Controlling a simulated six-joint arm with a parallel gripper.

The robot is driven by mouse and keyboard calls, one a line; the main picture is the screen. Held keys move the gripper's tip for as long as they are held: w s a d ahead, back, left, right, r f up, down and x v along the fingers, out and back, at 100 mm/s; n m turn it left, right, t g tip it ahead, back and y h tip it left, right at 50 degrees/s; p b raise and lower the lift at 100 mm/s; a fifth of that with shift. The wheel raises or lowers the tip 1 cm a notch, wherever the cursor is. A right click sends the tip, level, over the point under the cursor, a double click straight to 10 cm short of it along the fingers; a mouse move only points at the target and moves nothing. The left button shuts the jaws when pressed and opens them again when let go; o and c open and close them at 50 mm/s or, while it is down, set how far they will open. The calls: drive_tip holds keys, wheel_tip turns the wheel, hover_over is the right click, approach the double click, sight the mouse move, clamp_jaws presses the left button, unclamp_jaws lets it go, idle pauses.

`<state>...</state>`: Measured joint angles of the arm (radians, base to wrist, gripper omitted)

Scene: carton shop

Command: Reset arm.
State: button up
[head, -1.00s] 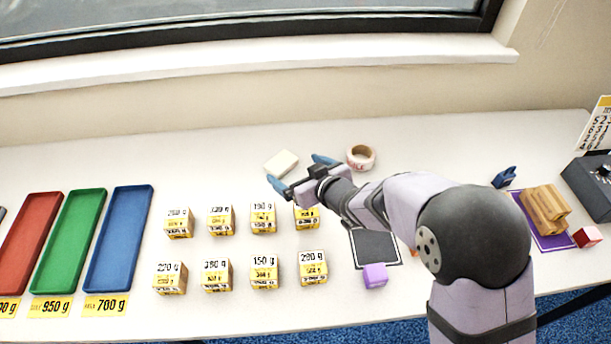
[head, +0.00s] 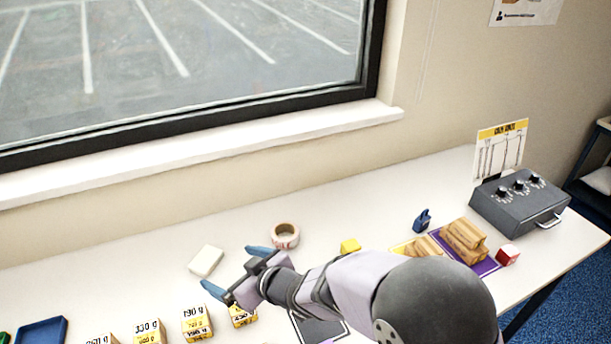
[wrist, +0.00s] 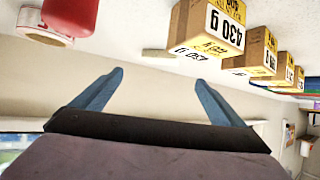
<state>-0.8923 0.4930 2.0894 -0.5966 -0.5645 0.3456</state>
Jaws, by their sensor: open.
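My gripper (head: 235,270) is open and empty, its two blue fingers apart above the table in the head view. The fingers lie between a white block (head: 206,260) and a tape roll (head: 285,235), near the back of a group of labelled cartons (head: 197,322). In the wrist view the spread fingers of my gripper (wrist: 158,78) have nothing between them. That view is upside down, with a carton marked 430 g (wrist: 213,30) beyond the fingers and a red object (wrist: 70,14) at the upper left. My arm hides part of the table.
A grey control box (head: 520,205) with knobs stands at the right end of the table. Wooden pieces (head: 463,240) lie on a purple mat, beside a red cube (head: 508,255) and a blue item (head: 422,220). A yellow block (head: 350,246) is behind my arm. The table's back strip is clear.

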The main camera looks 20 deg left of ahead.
drive_tip(key=w+d+r+m+t+h+p, duration=0.1)
drive_tip(key=w+d+r+m+h, duration=0.15)
drive_tip(key=d, duration=0.55)
drive_tip(key=w+d+r+m+t+h+p, duration=0.1)
drive_tip(key=w+d+m+h, duration=0.15)
drive_tip(key=d, duration=0.55)
drive_tip(key=w+d+r+m+h+p, duration=0.1)
drive_tip(key=w+d+r+m+h, duration=0.2)
drive_tip(key=d, duration=0.5)
drive_tip(key=s+d+f+m+g+h+p, duration=0.1)
drive_tip(key=s+d+f+m+g, duration=0.1)
drive_tip(key=s+d, duration=0.45)
drive_tip(key=s+d+f+m+g+h, duration=0.15)
drive_tip(key=s+d, duration=0.25)
drive_tip(key=d, duration=0.6)
drive_tip(key=s+d+f+m+g+h+p, duration=0.1)
drive_tip(key=s+d+f+m+g, duration=0.15)
drive_tip(key=s+d, duration=0.45)
wheel_tip(320, 180, down, 55)
drive_tip(key=w+d+b, duration=0.1)
drive_tip(key=b, duration=5.4)
drive_tip(key=shift+w+d+f+b, duration=0.15)
drive_tip(key=shift+w+d+b, duration=0.1)
drive_tip(key=shift+w+b, duration=0.1)
